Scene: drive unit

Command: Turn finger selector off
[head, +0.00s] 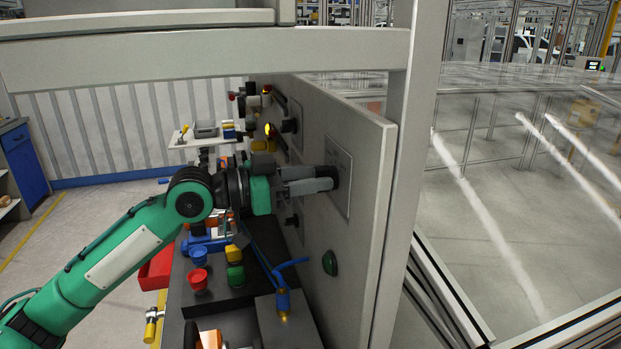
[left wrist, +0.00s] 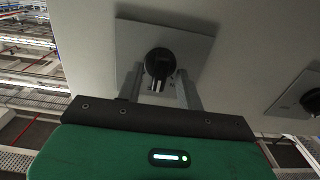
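The finger selector, a black round knob (left wrist: 160,64) on a square grey plate (left wrist: 192,48), is mounted on the upright light panel (head: 360,130). In the head view the knob (head: 335,177) is partly hidden by my left gripper (head: 312,180), which reaches it from the left. In the left wrist view the two grey fingers of my left gripper (left wrist: 160,88) stand on either side of the knob, with a visible gap to each side. The gripper looks open around the knob, not closed on it. The knob's exact setting is hard to read. My right gripper is not in view.
A second plate with a black knob (left wrist: 312,100) sits at the right of the wrist view. A green button (head: 330,263) is lower on the panel. A grey frame post (head: 408,150) stands right of the panel.

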